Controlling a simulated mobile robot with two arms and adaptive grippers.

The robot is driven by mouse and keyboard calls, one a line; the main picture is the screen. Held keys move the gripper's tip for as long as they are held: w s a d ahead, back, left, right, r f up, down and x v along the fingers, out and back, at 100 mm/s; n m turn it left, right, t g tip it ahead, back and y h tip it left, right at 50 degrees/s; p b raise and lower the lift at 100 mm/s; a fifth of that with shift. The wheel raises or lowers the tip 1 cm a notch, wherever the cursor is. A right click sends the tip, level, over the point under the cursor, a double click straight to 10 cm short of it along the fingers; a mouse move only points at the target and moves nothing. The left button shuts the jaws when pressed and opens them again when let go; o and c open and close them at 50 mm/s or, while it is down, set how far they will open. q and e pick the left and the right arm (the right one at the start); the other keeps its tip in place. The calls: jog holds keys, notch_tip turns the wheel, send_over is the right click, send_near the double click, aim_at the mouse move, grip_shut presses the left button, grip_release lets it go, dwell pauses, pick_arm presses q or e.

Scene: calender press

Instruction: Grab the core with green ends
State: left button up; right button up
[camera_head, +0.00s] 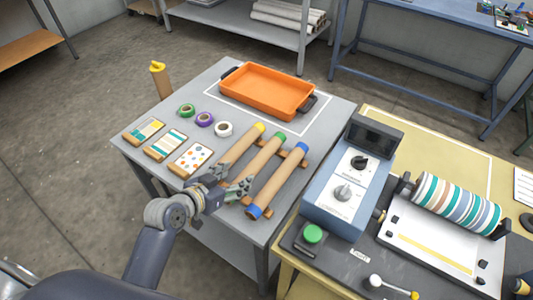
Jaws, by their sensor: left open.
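The core with green ends (263,153) is a brown cardboard tube, the middle one of three lying side by side on a wooden rack on the grey table. Its far green end shows; its near end is hidden at my gripper. My right gripper is out of view.
An orange tray (267,92) stands at the back of the grey table (227,89). Tape rolls (204,119) and patterned sample boards (167,144) lie to the left of the cores. A blue control box (348,185) and a striped roller (455,203) stand close by on the right.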

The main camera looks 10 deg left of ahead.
aim_at(250, 168)
pick_arm(q)
jog(key=x, duration=0.3)
jog(key=shift+w+d+r, duration=0.1)
jog(key=shift+r, duration=0.15)
jog(key=shift+x, duration=0.8)
jog(key=shift+w+d+f+p, duration=0.1)
jog(key=shift+w+f+p, duration=0.25)
jog(key=shift+w+f, duration=0.15)
jog(key=shift+p+x, duration=0.45)
jog(key=shift+x, duration=2)
jog(key=shift+c, duration=0.3)
jog(key=c, duration=1.1)
